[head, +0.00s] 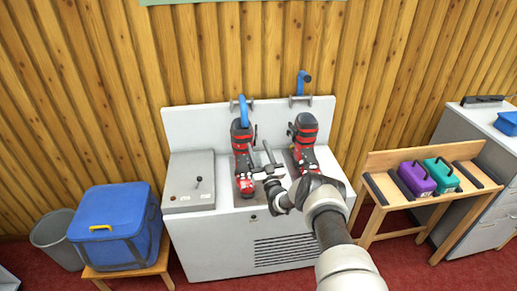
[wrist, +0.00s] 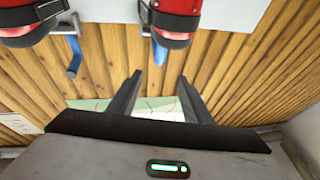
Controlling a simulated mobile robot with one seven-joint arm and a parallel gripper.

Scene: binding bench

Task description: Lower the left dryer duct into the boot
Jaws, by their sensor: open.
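The left dryer duct (head: 243,108) is a blue curved tube on the cabinet's back panel. It bends forward, and its lower end meets the top of the left boot (head: 243,160); I cannot tell how far inside it sits. The boot is red and black and stands upright on the cabinet. My gripper (head: 262,160) is open and empty beside this boot, to its right and below the duct. In the wrist view the spread fingers (wrist: 160,80) have nothing between them; boots and blue ducts show upside down beyond them.
A second boot (head: 304,145) stands to the right, its blue duct (head: 303,82) raised above it. A grey box (head: 188,170) is on the cabinet's left. A blue cooler bag (head: 115,225) and a wooden bench (head: 415,160) with purple and teal boxes flank the cabinet.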

